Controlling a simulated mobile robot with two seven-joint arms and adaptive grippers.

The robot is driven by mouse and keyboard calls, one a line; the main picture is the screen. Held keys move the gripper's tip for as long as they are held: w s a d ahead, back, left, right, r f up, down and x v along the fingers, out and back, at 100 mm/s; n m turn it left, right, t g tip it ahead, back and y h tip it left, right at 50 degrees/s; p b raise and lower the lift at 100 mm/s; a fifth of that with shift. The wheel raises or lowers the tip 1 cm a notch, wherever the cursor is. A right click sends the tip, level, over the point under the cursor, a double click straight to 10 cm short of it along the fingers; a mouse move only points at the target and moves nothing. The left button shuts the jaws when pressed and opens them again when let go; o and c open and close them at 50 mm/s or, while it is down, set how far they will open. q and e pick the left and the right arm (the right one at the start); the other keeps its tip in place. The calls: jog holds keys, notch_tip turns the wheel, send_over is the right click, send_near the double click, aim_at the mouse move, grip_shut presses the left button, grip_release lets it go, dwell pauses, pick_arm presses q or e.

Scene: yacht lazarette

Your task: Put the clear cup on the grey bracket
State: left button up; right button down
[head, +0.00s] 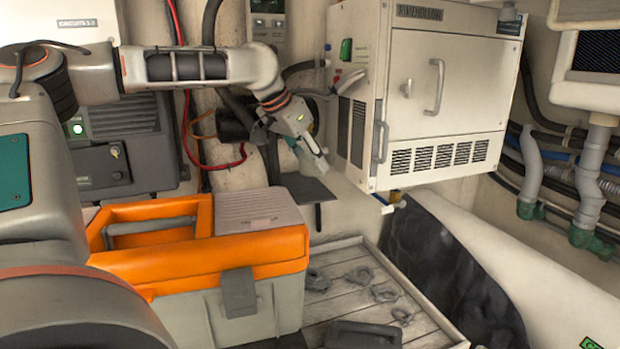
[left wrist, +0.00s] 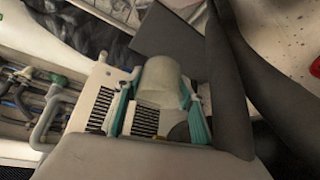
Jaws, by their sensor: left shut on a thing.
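My left gripper (head: 312,152) reaches in from the left and hangs just above the grey bracket. In the left wrist view its teal fingers (left wrist: 160,108) are shut on the clear cup (left wrist: 161,80), a pale see-through cup between them. The cup is hard to make out in the head view. The grey bracket (head: 310,189) is a flat dark plate on the wall, left of the white cabinet. In the left wrist view the bracket (left wrist: 165,33) lies just beyond the cup, whose end overlaps its edge. I cannot tell whether they touch. My right gripper is not in view.
The white cabinet (head: 440,85) with a vented front stands close right of the gripper. Dark hoses (head: 262,150) run down the wall behind it. An orange and grey toolbox (head: 265,250) and a slatted wooden tray (head: 365,250) are below.

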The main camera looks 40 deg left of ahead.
aim_at(311, 176)
pick_arm(q)
notch_tip(311, 176, down, 4)
jog(key=shift+f, duration=0.1)
jog(key=shift+w+a+f, duration=0.1)
jog(key=shift+a+f, duration=0.1)
jog(key=shift+f, duration=0.1)
jog(key=shift+f, duration=0.15)
jog(key=o, duration=0.9)
jog(key=shift+r, duration=0.5)
jog(key=v, duration=1.1)
jog(key=shift+s+r, duration=0.1)
jog(key=shift+s, duration=0.2)
